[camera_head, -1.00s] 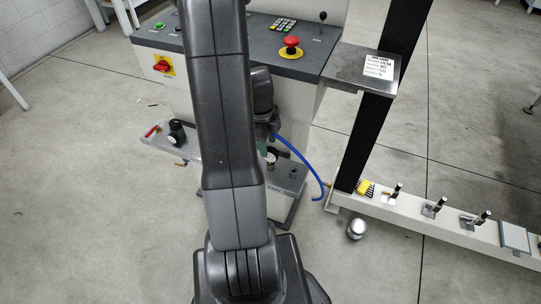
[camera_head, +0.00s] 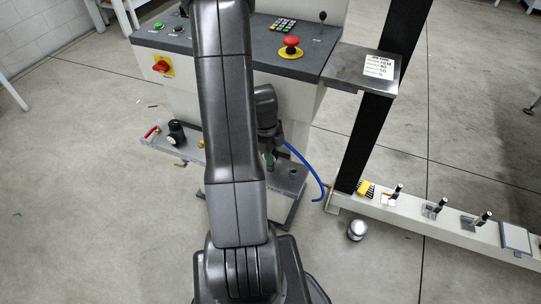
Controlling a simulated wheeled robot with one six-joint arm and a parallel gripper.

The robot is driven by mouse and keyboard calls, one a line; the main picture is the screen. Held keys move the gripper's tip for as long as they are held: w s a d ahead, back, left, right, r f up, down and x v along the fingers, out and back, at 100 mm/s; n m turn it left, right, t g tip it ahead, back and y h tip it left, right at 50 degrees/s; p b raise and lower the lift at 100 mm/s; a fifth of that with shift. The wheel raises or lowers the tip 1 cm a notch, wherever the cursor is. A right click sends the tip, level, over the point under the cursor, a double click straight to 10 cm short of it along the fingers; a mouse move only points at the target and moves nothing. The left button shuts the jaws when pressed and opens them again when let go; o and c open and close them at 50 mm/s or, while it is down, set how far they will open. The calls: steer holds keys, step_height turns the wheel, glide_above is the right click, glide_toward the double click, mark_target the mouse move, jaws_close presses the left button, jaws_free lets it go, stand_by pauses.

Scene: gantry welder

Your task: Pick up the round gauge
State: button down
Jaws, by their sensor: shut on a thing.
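My gripper (camera_head: 269,157) points down at the lower shelf (camera_head: 290,190) of the welder, just right of my arm. It is partly hidden by my arm and wrist, and its fingertips are small and dark in the view. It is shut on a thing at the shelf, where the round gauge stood. The gauge's pale face does not show clearly now. I cannot tell whether the gauge is clear of the shelf.
A blue hose (camera_head: 311,171) curves close to the right of my gripper. A black knob (camera_head: 177,132) and a red-handled valve (camera_head: 152,131) are on the shelf's left part. The control panel with a red emergency button (camera_head: 291,42) stands behind. A silver round object (camera_head: 357,230) lies on the floor.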

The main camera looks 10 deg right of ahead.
steer(key=shift+r, duration=0.1)
step_height(320, 180, up, 30)
steer(key=p, duration=0.5)
steer(key=shift+p, duration=0.4)
stand_by(0.4)
